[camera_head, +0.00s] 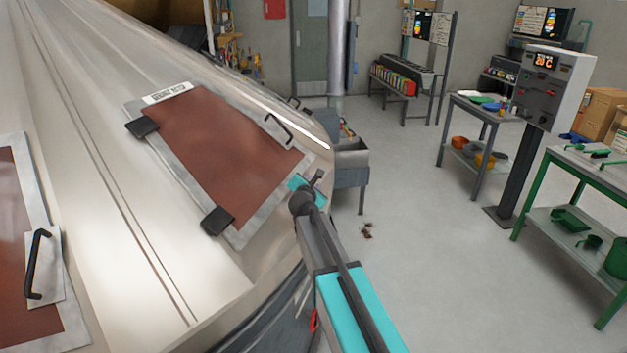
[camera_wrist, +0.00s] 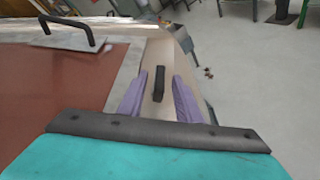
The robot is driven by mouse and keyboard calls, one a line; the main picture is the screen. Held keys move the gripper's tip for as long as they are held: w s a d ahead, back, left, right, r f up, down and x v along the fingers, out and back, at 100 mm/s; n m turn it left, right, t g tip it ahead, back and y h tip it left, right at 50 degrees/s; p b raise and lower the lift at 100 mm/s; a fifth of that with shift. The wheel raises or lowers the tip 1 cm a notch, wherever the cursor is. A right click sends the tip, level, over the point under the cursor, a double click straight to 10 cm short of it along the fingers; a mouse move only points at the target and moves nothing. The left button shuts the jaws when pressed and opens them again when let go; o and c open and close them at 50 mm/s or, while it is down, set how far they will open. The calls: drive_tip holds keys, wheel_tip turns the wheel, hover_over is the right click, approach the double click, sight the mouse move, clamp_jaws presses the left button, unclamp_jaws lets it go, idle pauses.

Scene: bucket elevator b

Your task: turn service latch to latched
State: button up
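The service latch (camera_wrist: 158,84) is a small dark upright handle on the pale metal side of the machine, beyond the edge of the red-brown hatch panel. In the wrist view my gripper (camera_wrist: 159,93) has its two purple fingers apart, one on each side of the latch. A gap shows between the latch and each finger, so it does not look gripped. I cannot tell how deep the fingers reach around it. In the head view my gripper (camera_head: 301,184) is at the lower right corner of the hatch. The latch cannot be made out there behind my arm.
The hatch panel (camera_head: 215,145) has a black handle (camera_head: 279,130) and black hinges (camera_head: 217,220). A grey bin (camera_head: 350,160) stands beyond the machine. A control pedestal (camera_head: 540,90) and a green-framed bench (camera_head: 575,215) are at right. The floor between is mostly clear.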

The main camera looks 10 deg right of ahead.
sight(313, 179)
drive_tip(key=shift+p+x, duration=0.45)
drive_tip(key=shift+x, duration=1.2)
clamp_jaws()
